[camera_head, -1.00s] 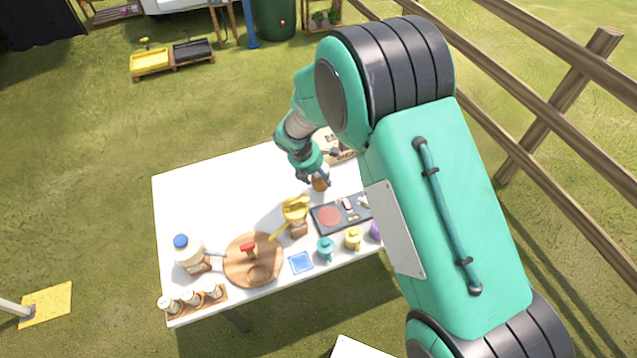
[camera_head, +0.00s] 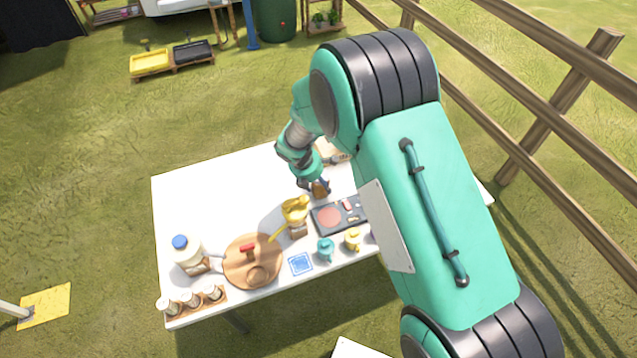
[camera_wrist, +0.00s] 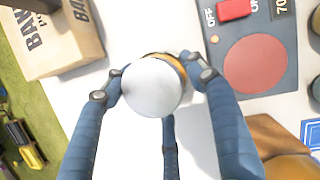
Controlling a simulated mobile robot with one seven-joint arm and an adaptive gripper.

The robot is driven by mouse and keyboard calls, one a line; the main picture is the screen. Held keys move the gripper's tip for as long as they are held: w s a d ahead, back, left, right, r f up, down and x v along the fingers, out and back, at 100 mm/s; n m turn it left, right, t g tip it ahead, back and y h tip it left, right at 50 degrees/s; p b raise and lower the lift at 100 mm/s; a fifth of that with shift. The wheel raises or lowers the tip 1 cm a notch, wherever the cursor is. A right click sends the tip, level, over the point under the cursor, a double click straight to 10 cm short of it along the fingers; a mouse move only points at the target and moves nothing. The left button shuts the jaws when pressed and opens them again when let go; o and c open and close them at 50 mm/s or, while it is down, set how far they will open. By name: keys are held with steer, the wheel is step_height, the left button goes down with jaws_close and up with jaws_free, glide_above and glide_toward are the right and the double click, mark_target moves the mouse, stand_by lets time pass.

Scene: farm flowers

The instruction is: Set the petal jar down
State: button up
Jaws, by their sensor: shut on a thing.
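The petal jar (camera_wrist: 150,90) has a round pale lid and a thin amber edge in the wrist view. It sits between the blue-grey fingers of my gripper (camera_wrist: 155,79), which are shut on it. In the head view the jar shows as a small brown shape (camera_head: 320,189) below my gripper (camera_head: 313,183), at the white table (camera_head: 220,200), behind the dark panel with the red disc. Its base is hidden, so I cannot tell whether it touches the table.
The dark panel (camera_head: 330,216) is close in front. A cardboard box (camera_wrist: 60,40) stands on the other side. A yellow scoop-like thing (camera_head: 295,210), a round wooden board (camera_head: 252,262), cups and a white jug (camera_head: 187,252) are nearby. The table's back left is clear.

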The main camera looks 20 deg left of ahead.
steer(key=shift+f, duration=0.15)
steer(key=o, duration=1.4)
steer(key=p+v, duration=0.2)
steer(key=v, duration=1)
steer(key=shift+s, duration=0.1)
